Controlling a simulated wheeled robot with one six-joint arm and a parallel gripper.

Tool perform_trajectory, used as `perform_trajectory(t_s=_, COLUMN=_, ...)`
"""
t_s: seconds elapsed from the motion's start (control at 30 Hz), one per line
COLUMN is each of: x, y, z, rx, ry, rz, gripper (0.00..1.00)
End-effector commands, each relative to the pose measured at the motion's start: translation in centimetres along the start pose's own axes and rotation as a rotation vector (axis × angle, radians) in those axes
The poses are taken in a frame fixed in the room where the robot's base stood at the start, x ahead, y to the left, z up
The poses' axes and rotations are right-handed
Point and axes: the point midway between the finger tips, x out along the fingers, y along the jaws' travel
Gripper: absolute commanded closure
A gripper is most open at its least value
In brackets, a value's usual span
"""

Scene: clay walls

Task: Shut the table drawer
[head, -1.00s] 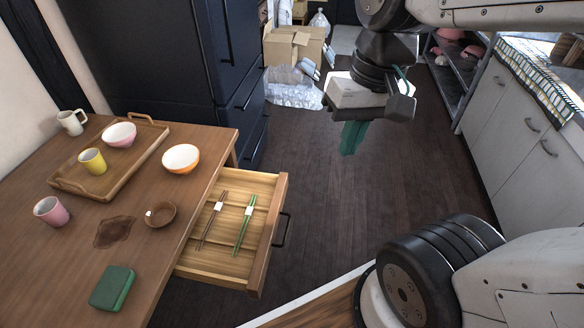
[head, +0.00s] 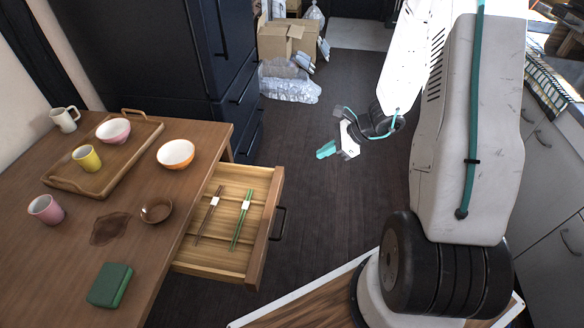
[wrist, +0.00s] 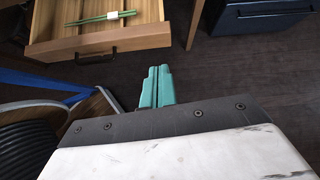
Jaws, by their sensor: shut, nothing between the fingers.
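The table drawer (head: 262,236) is pulled out from the right side of the wooden table (head: 150,262). A dark handle (head: 279,223) is on its front. Two pairs of chopsticks, one brown (head: 209,213) and one green (head: 241,220), lie inside it. The drawer front also shows in the wrist view (wrist: 100,42), with its handle (wrist: 96,57) and the green pair. My gripper (head: 327,150) has teal fingers and is to the right of the drawer, apart from it. In the wrist view its fingers (wrist: 157,72) are together and empty, with dark floor beyond them.
On the table are a wooden tray (head: 62,180) with cup and bowl, an orange bowl (head: 176,153), a brown dish (head: 156,210), a pink cup (head: 45,209) and a green box (head: 110,285). A dark cabinet (head: 235,60) stands behind.

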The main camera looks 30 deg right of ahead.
Motion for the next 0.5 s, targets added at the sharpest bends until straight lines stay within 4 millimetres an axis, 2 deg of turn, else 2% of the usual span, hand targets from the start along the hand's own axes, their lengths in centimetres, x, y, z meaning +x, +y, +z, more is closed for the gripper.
perform_trajectory(t_s=0.03, x=0.4, y=-0.1, z=-1.2, rx=0.044, ry=0.002, rz=-0.011, gripper=1.0)
perform_trajectory(t_s=0.13, x=0.9, y=-0.3, z=-2.4, rx=0.093, ry=0.005, rz=-0.026, gripper=1.0)
perform_trajectory(t_s=0.33, x=2.9, y=-0.4, z=-2.6, rx=0.108, ry=0.005, rz=-0.029, gripper=1.0)
perform_trajectory(t_s=0.5, x=6.4, y=-0.4, z=-2.7, rx=0.106, ry=0.006, rz=-0.026, gripper=1.0)
